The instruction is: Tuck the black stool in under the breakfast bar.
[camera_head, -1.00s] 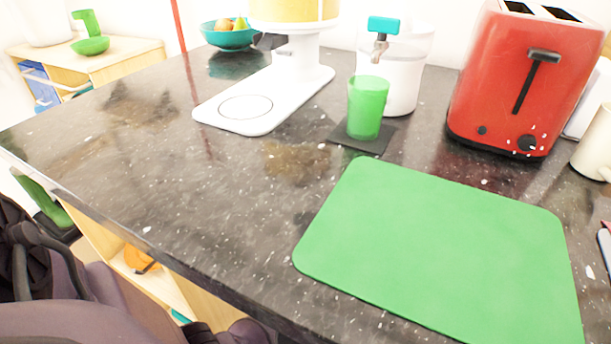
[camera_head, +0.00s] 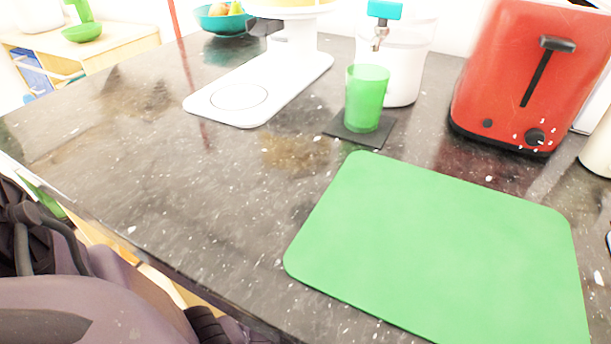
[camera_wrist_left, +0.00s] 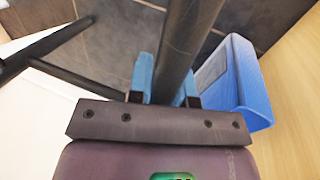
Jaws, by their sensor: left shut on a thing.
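My left gripper (camera_wrist_left: 166,88) shows in the left wrist view with its blue fingers shut around a thick black bar (camera_wrist_left: 189,35) of the stool. Thinner black bars (camera_wrist_left: 60,45) of the stool run off to the left. The stool's seat is out of view, and the stool does not show in the head view. The dark speckled breakfast bar (camera_head: 190,175) fills the middle of the head view. My left arm is at its lower left, below the bar's edge; its gripper is hidden there. My right gripper is in neither view.
A green mat (camera_head: 440,250), red toaster (camera_head: 530,75), green cup (camera_head: 366,97) on a dark coaster, white dispenser (camera_head: 405,65) and white appliance (camera_head: 270,80) stand on the bar.

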